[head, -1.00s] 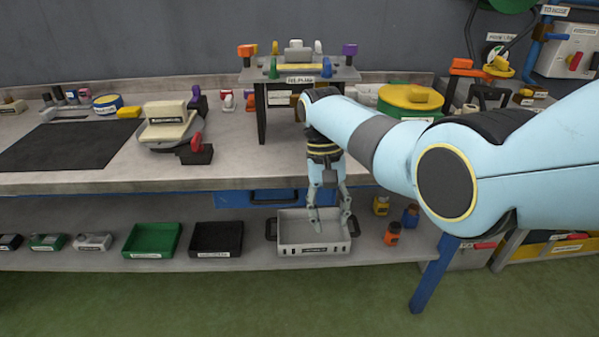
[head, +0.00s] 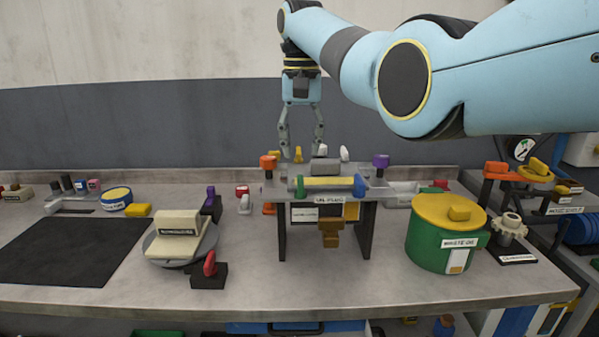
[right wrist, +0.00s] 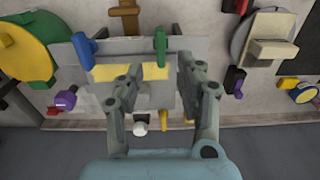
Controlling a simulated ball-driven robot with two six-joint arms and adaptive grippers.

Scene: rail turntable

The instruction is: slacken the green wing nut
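The green wing nut (head: 300,186) stands upright at the front left of a raised grey stand (head: 340,195) on the bench. A similar blue one (head: 359,186) stands at the front right, with a yellow strip between them. My right gripper (head: 301,152) points down above the stand, open and empty. In the right wrist view the green wing nut (right wrist: 160,45) shows beyond the spread fingers (right wrist: 157,78), apart from them. Contact with the stand is not visible. My left gripper is in neither view.
Orange (head: 268,162) and purple (head: 381,161) knobs sit at the stand's sides. White and yellow pegs stand at its back. A green bin (head: 430,240) with a yellow lid is to the right, a cream-topped scale (head: 178,235) to the left. The bench front is mostly clear.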

